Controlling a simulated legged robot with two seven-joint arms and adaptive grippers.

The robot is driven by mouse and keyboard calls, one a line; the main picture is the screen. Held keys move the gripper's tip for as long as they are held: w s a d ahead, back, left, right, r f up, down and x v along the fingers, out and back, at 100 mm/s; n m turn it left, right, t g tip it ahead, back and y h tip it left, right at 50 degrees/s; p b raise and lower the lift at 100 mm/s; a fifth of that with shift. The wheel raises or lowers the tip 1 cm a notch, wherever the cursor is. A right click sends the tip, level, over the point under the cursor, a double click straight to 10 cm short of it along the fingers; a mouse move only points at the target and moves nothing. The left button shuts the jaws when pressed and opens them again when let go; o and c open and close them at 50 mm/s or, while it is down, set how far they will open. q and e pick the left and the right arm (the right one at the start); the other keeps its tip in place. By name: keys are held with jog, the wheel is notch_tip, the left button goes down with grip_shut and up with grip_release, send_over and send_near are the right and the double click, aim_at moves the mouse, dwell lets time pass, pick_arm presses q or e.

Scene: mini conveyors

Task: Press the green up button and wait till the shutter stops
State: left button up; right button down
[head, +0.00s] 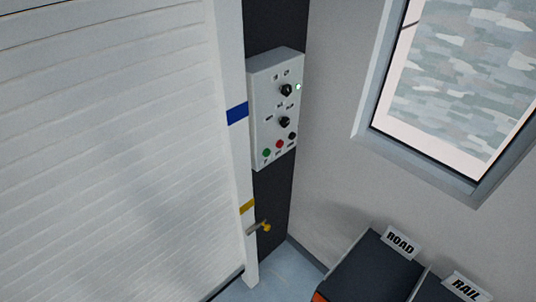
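A light grey control box (262,133) is mounted on a dark panel right of the shutter. A green button (266,153) sits at the box's lower left. A red button (280,144) and a black knob or button (291,136) are to its right. Two larger black rotary knobs are above, and a small pale green light (298,87) glows near the upper right edge. The white slatted shutter (110,150) fills the left side; its lower edge appears near the floor. Neither of my grippers is in view.
A white post (233,70) with a blue band and a yellow band stands between shutter and box. A yellow-tipped lever (265,228) sticks out below the box. Dark bins labelled ROAD (400,242) and RAIL (466,288) stand lower right. A window (470,80) is at upper right.

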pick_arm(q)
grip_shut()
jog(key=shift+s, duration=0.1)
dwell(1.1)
